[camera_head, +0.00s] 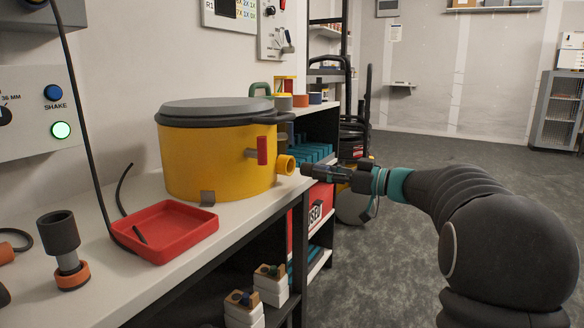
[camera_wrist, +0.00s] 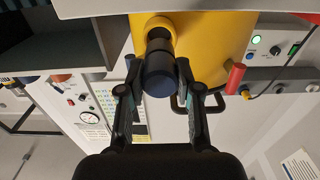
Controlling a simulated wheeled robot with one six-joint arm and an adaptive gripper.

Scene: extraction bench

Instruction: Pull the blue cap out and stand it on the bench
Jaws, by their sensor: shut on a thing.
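A yellow pot (camera_head: 215,160) with a grey lid stands on the bench (camera_head: 240,213), its short yellow spout (camera_head: 286,165) pointing right. My gripper (camera_head: 318,172) is level with the spout, just off its open end. In the wrist view my gripper (camera_wrist: 159,78) is shut on the dark blue cap (camera_wrist: 159,68), one finger on each side. A dark grey stem (camera_wrist: 159,38) runs from the cap to the yellow spout ring (camera_wrist: 157,24). I cannot tell how far the stem sits inside the spout. In the head view the cap is too small to make out clearly.
A red handle (camera_head: 262,151) is beside the spout. A red tray (camera_head: 168,232) lies in front of the pot, with a dark stopper in an orange ring (camera_head: 69,262) to its left. Bare bench shows around the tray. Shelves with boxes (camera_head: 268,285) are below.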

